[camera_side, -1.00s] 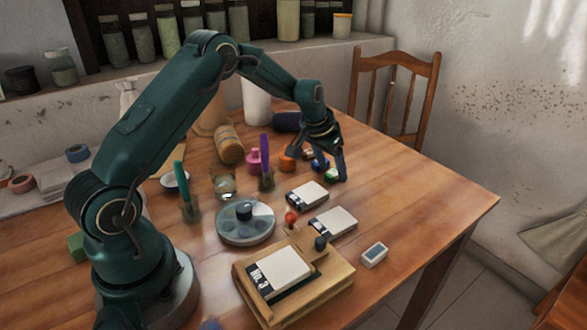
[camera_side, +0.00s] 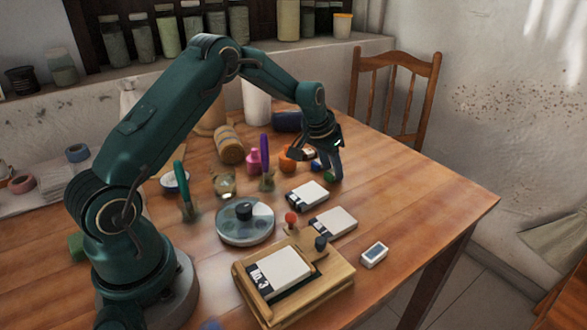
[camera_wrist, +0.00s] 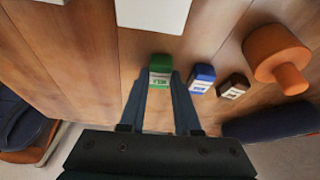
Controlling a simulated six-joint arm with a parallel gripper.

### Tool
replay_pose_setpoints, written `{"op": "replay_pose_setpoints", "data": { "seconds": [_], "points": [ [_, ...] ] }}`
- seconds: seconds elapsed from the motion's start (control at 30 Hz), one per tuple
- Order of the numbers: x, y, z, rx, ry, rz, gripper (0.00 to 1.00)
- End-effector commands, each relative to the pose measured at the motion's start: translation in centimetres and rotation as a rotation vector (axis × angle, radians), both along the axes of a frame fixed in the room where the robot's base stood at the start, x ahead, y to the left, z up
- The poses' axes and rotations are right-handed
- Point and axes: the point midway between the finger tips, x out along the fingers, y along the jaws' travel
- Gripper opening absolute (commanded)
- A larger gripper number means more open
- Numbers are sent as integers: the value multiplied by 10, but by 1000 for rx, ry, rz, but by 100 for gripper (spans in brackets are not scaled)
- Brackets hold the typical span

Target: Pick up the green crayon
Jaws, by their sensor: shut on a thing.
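The green crayon (camera_wrist: 160,66) is a short green piece with a white label in the wrist view. My gripper (camera_wrist: 161,80) is shut on it, with one finger along each side. In the side view the green crayon (camera_side: 328,177) shows only as a small patch of green, low between the fingertips of my gripper (camera_side: 331,173). The fingers hide most of it there. I cannot tell whether it still touches the table.
A blue labelled piece (camera_wrist: 202,77) and a dark brown one (camera_wrist: 233,86) stand close to the right in the wrist view. Beyond them is an orange object (camera_wrist: 275,55). White-topped boxes (camera_side: 307,195) lie in front of my gripper. A wooden chair (camera_side: 395,85) stands behind the table.

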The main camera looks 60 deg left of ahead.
Motion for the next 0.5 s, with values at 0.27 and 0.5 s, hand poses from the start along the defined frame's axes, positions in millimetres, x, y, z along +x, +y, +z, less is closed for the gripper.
{"op": "replay_pose_setpoints", "data": {
  "seconds": [0.27, 0.5],
  "points": [
    [1, 0, 34, 1, -7, 0, 0],
    [-29, 33, 64, 0, -3, 9, 0]
  ]
}}
